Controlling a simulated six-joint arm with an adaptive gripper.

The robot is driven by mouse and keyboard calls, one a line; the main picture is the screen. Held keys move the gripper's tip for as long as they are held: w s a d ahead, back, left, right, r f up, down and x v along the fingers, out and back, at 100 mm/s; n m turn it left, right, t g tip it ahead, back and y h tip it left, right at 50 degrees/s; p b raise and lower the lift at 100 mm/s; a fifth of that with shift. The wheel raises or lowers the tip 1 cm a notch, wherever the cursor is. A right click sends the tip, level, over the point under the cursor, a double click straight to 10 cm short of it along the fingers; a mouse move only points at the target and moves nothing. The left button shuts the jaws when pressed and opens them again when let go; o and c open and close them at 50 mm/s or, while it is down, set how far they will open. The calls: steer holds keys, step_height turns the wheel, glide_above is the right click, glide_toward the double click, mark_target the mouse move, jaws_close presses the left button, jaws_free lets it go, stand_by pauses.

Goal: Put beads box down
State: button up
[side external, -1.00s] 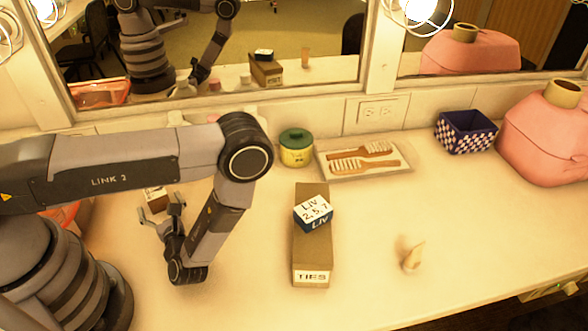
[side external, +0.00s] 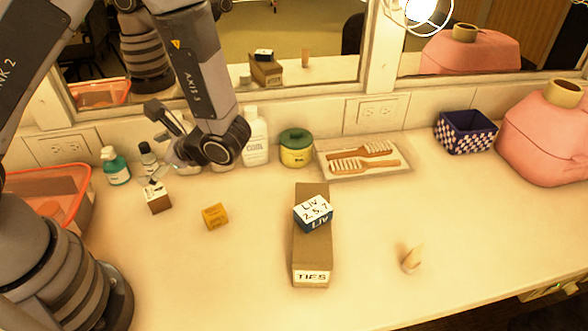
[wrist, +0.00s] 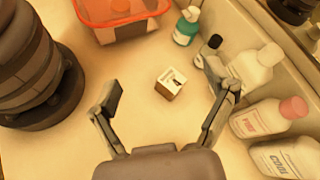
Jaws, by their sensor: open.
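A small brown box with a white top and a dark mark (side external: 157,197) rests on the counter at the left; it also shows in the wrist view (wrist: 170,84). A small yellow-orange box (side external: 214,216) sits to its right. A blue box with a white lid marked LIV 2,5,7 (side external: 313,212) rests on a long cardboard box labelled TIES (side external: 312,255). I cannot read which one is the beads box. My gripper (side external: 162,140) is open and empty, raised near the bottles. In the wrist view its spread fingers (wrist: 164,82) frame the brown box from above, apart from it.
Bottles (side external: 116,166) and a white bottle (side external: 254,140) stand along the mirror wall. An orange-rimmed container (side external: 60,175) is at far left. A green-lidded jar (side external: 296,150) and brush tray (side external: 395,170) are at the back.

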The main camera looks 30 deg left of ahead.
steer(key=s+r+n+t+h, duration=0.4)
steer(key=s+r+n+h, duration=0.1)
steer(key=r, duration=0.6)
steer(key=s+r+n+t+h, duration=0.4)
steer(key=r+h, duration=0.3)
steer(key=r, duration=0.3)
steer(key=shift+s+a+r+n, duration=0.15)
steer(key=shift+s+r+n, duration=0.2)
steer(key=shift+s+n, duration=0.35)
